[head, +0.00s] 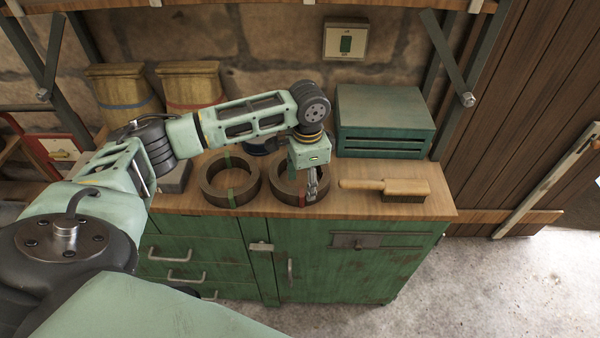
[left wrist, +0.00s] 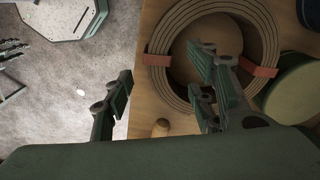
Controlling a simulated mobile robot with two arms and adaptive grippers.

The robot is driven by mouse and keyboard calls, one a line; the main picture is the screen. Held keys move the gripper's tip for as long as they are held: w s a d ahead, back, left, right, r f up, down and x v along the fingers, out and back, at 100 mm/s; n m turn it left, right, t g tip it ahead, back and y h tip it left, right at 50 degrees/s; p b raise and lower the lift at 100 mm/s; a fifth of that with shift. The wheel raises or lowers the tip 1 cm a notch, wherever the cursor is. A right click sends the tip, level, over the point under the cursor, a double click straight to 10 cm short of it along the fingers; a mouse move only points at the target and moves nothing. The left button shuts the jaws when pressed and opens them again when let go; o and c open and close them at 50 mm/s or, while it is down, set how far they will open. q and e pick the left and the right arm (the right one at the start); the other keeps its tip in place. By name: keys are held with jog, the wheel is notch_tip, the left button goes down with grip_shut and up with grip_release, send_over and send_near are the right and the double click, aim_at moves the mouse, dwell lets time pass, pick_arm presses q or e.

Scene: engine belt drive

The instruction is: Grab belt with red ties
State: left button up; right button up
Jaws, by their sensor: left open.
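The belt with red ties is a dark coil (head: 278,187) lying flat on the wooden bench top. In the left wrist view the coil (left wrist: 185,95) shows one red tie (left wrist: 157,60) on its left side and another (left wrist: 263,70) on its right. My left gripper (head: 312,188) points down over the coil's right part. It is open and empty. In the left wrist view, one finger of the gripper (left wrist: 165,78) is outside the coil and the other overlaps the coil's opening and lower wall. Contact cannot be told.
A second coil with green ties (head: 230,193) lies to the left. A wooden brush (head: 390,187) lies to the right. A green metal box (head: 385,120) stands behind at the right. Two yellowish sacks (head: 190,84) stand at the back left. The bench's front edge is close to the coils.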

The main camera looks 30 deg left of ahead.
pick_arm(q)
notch_tip(320, 180, down, 3)
jog(key=shift+w+d+r+p, duration=0.1)
jog(key=shift+p, duration=0.3)
jog(key=shift+w+f, duration=0.1)
jog(key=shift+f, duration=0.55)
jog(key=c, duration=1.3)
jog(key=shift+r, duration=0.1)
grip_shut()
pick_arm(e)
jog(key=shift+w+d+r, duration=0.15)
jog(key=shift+w+r, duration=0.55)
